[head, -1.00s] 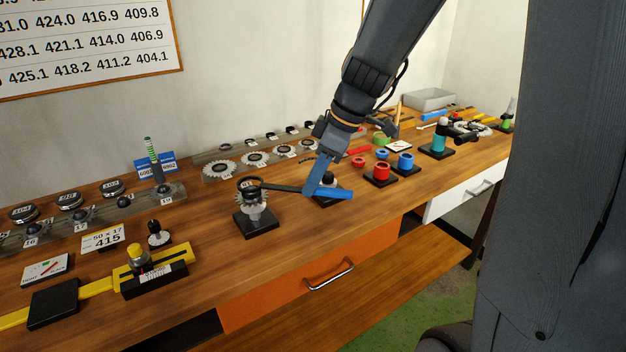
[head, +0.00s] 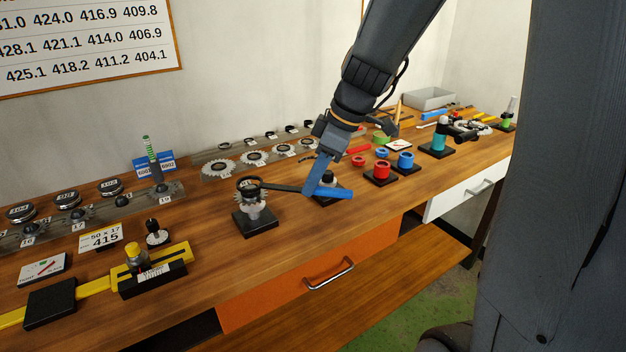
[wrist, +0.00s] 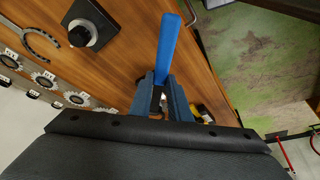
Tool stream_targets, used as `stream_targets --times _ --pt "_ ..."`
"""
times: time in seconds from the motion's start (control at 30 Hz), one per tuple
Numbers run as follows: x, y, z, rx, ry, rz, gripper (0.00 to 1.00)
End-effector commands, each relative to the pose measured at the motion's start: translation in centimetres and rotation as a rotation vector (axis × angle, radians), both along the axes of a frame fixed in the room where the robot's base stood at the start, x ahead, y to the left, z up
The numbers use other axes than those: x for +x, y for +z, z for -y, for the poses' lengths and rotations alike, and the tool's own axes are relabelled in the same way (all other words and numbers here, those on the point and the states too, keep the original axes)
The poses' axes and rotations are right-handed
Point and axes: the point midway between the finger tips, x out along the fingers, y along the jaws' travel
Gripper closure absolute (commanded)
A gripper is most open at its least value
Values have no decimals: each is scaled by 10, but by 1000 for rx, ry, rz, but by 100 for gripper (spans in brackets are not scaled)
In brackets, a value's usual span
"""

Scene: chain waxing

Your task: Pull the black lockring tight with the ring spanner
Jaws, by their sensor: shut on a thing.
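The ring spanner has a dark shaft (head: 285,187) and a blue handle (head: 336,192). My gripper (head: 318,183) is shut on the blue handle. In the wrist view the handle (wrist: 169,42) stands out between my gripper's jaws (wrist: 162,92). The spanner's ring end is at the top of a pale toothed hub (head: 257,208) on a square black base (head: 254,223). The black lockring there cannot be told apart from the spanner's dark ring, so I cannot tell how they seat.
A dark stand (head: 332,198) is close behind the handle. Red cups (head: 381,170) and blue cups (head: 405,160) stand to the right. A yellow gauge (head: 150,272) lies to the left. The bench front above the orange drawer (head: 290,290) is clear.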

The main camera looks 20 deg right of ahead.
Motion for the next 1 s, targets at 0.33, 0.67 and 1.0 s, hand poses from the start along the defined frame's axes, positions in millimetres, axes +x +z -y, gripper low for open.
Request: stream_targets --times 0.33,0.67,1.0 --pt "0 0 0 0 0 0 100" --pt "0 -4 0 0 0 0 100" --pt "0 -10 0 0 0 0 100"
